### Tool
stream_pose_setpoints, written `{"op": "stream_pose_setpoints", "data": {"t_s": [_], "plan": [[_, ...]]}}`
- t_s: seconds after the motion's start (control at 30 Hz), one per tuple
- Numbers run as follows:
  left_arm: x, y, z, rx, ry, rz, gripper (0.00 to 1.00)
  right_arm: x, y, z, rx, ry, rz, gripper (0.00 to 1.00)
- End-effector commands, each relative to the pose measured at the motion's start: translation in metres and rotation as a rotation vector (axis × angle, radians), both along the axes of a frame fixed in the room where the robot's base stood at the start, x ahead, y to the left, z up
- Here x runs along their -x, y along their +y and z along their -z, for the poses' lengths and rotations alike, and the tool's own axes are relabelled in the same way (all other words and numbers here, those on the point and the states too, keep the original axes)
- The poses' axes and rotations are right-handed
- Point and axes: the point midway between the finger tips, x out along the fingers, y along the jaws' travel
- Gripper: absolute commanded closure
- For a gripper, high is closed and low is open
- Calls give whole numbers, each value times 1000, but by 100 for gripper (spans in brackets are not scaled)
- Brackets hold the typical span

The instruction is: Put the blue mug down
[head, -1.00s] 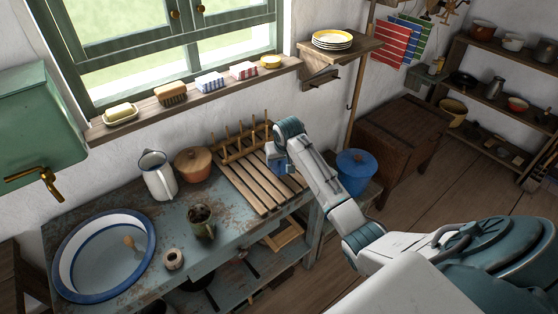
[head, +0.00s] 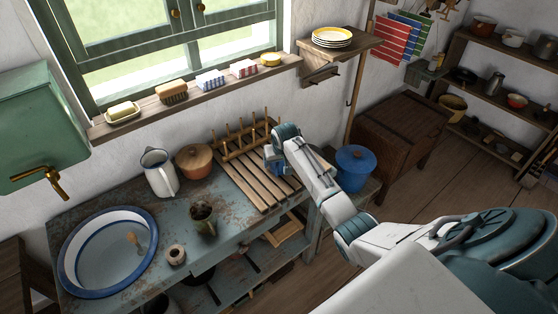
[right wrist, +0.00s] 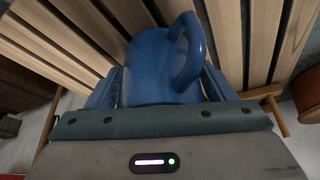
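The blue mug (right wrist: 150,68) is between the two fingers of my right gripper (right wrist: 158,88) in the right wrist view, with its handle toward the camera. The fingers press on both its sides. In the head view my right gripper (head: 274,160) is at the right part of the slatted wooden drying rack (head: 244,184), and the mug is mostly hidden behind it. The slats also show behind the mug in the right wrist view (right wrist: 262,40). I cannot tell whether the mug's base touches them. My left gripper is not in view.
The rack's upright pegs (head: 240,138) stand along its back. A blue lidded bucket (head: 354,167) is to the right. The rack's left slats are clear.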

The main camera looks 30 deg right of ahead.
Motion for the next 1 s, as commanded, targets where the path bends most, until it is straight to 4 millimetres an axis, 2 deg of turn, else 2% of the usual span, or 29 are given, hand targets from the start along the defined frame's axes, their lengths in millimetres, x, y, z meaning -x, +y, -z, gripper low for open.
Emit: {"op": "stream_pose_setpoints", "data": {"t_s": [0.3,0.47,0.57,0.8,1.0], "plan": [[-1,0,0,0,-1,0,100,0,0,-1,0,0,0,15],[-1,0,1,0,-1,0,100,2,0,-10,1,-3,0,15],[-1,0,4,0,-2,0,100,8,2,-23,2,-3,0,15],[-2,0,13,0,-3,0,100,25,8,-69,2,-6,0,15],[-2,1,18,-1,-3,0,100,37,12,-100,0,-3,0,15]]}}
